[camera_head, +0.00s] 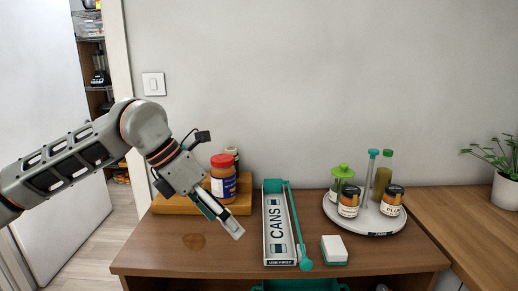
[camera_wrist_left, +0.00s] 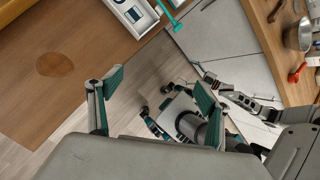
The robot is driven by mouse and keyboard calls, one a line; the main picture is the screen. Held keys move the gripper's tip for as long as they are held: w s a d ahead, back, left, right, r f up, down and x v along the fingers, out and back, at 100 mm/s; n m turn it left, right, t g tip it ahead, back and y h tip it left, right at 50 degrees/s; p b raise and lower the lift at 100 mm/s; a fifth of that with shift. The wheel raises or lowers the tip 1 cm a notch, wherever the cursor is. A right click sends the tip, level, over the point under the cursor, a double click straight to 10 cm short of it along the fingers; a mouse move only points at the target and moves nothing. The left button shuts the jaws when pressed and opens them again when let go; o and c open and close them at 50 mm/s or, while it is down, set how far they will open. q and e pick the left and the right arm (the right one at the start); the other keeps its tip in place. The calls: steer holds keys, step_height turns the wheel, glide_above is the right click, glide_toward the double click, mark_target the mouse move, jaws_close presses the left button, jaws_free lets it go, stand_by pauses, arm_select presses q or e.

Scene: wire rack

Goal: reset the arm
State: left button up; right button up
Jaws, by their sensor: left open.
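My left gripper (camera_head: 228,222) comes in from the left in the head view and hangs over the left part of the wooden table, pointing down and right. Its jaws are open and empty in the left wrist view (camera_wrist_left: 158,92), with floor and part of my base below. The gripper is apart from the white CANS rack (camera_head: 278,232) to its right. It partly overlaps the wooden riser (camera_head: 243,201) and a red-lidded jar (camera_head: 223,180) in the head view.
A white-and-teal block (camera_head: 334,249) lies right of the rack. A round turntable (camera_head: 377,222) with jars and bottles stands farther right. A brown round mark (camera_head: 194,241) is on the table. A potted plant (camera_head: 506,188) stands at far right. The table's front left is clear.

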arm_select(q)
steer(key=s+d+f+n+g+h, duration=0.1)
steer(key=s+d+n+g+h, duration=0.1)
steer(key=s+d+h, duration=0.4)
steer(key=s+d+n+g+h, duration=0.1)
steer(key=s+d+g+h, duration=0.1)
steer(key=s+d+h, duration=0.5)
steer(key=w+a+f+n+t+y, duration=0.5)
steer(key=f+n+t, duration=0.45)
steer(key=n, duration=0.45)
steer(key=w+a+f+n+t+y, duration=0.3)
steer(key=w+a+f+n+t, duration=0.35)
steer(key=n+t, duration=0.65)
steer(key=s+a+f+n+g+y, duration=0.2)
steer(key=s+a+f+n, duration=0.2)
steer(key=f, duration=0.5)
steer(key=s+a+f+n+g+y, duration=0.3)
steer(key=s+a+f+n, duration=0.1)
steer(key=s+f, duration=0.4)
steer(key=s+a+f+n+g+y, duration=0.3)
steer(key=s+a+f, duration=0.2)
steer(key=f, duration=0.6)
steer(key=shift+s+a+f+n, duration=0.3)
steer(key=shift+s+n, duration=0.1)
steer(key=shift+s, duration=0.55)
